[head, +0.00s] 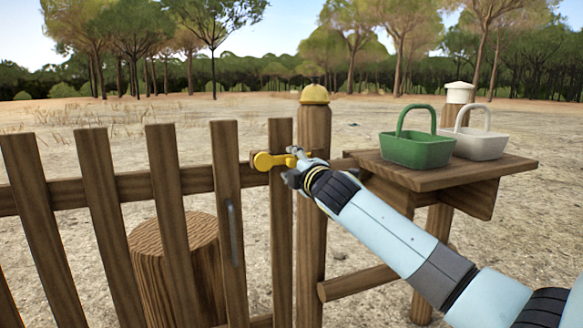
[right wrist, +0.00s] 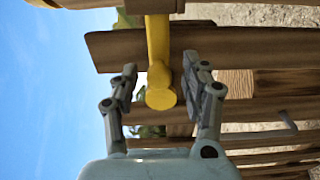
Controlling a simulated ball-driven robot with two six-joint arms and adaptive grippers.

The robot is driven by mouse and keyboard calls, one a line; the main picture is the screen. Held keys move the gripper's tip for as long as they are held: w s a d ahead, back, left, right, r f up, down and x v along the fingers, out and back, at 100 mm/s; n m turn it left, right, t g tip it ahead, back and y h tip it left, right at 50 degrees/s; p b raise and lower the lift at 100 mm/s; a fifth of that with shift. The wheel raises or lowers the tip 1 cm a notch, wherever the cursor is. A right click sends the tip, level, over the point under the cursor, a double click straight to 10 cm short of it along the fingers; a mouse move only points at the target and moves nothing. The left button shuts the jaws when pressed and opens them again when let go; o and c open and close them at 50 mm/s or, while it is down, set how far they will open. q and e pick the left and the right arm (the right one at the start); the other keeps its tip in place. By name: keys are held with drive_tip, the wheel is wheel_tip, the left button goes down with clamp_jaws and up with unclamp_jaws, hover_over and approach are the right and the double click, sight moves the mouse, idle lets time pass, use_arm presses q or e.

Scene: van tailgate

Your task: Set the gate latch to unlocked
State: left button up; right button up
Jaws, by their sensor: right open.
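The yellow gate latch (head: 268,160) is at the top of the wooden gate (head: 223,180), close to the post. My right gripper (head: 296,160) is at the latch, coming in from the right. In the right wrist view the latch arm (right wrist: 160,88) reaches in between the two fingers of my open right gripper (right wrist: 160,72), with visible gaps on both sides. I cannot tell any contact. My left gripper is not in view.
A gate post (head: 314,130) with a yellow cap stands beside the latch. A wooden shelf (head: 440,180) at right bears a green basket (head: 418,152) and a white basket (head: 485,147). A grey pull handle (head: 233,232) is on the gate. A tree stump (head: 175,265) stands behind the slats.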

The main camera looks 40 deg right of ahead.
drive_tip(key=shift+w+d, duration=0.1)
drive_tip(key=shift+w, duration=0.35)
drive_tip(key=shift+c, duration=0.3)
clamp_jaws()
